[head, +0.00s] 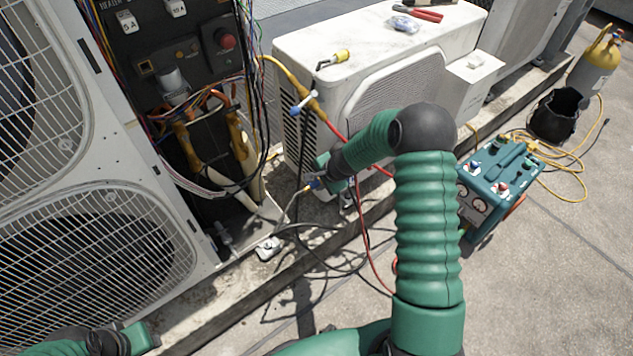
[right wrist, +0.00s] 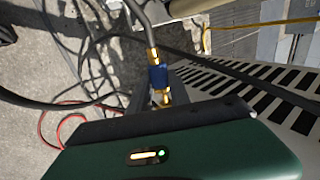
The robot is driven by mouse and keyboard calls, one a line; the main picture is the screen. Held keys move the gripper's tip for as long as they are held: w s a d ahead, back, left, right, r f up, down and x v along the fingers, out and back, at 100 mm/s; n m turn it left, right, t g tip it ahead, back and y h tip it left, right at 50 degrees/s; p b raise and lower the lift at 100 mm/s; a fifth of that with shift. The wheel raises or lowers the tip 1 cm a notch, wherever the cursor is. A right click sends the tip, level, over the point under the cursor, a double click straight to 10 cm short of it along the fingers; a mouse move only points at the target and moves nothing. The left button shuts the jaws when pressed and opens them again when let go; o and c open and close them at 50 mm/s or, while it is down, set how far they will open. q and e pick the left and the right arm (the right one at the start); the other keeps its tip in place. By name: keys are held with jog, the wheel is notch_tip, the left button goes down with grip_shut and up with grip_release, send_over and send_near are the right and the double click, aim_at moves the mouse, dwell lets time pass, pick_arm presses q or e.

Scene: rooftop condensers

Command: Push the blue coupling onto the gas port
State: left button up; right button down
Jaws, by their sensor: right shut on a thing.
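The blue coupling (right wrist: 158,78) shows in the right wrist view with brass fittings above and below it and a grey hose running up from it. It also shows, small, in the head view (head: 314,184), low in front of the white condenser. My right gripper (head: 322,181) is shut on the coupling. Its green body fills the bottom of the right wrist view. I cannot single out the gas port, nor tell whether the lower brass piece (right wrist: 164,98) belongs to it. Part of my left arm shows at the bottom left of the head view; its fingertips are not visible.
The white condenser (head: 330,40) stands behind my right gripper. An open electrical panel (head: 195,55) with loose wires is to its left. Black and red hoses loop over the ledge below. A teal gauge box (head: 495,180) stands on the right, with clear concrete in front.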

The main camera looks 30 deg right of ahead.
jog(key=shift+a+r, duration=0.1)
jog(key=shift+r, duration=0.05)
jog(key=shift+w+d+p, duration=0.1)
jog(key=shift+d+p, duration=0.3)
jog(key=shift+d, duration=0.9)
dwell(1.3)
jog(key=c, duration=1.1)
grip_release()
jog(key=shift+a, duration=0.1)
jog(key=shift+a+b, duration=0.45)
jog(key=shift+a, duration=0.65)
jog(key=a, duration=0.3)
jog(key=a+b, duration=0.1)
jog(key=a, duration=0.1)
jog(key=shift+s+a, duration=0.1)
jog(key=shift+s, duration=0.2)
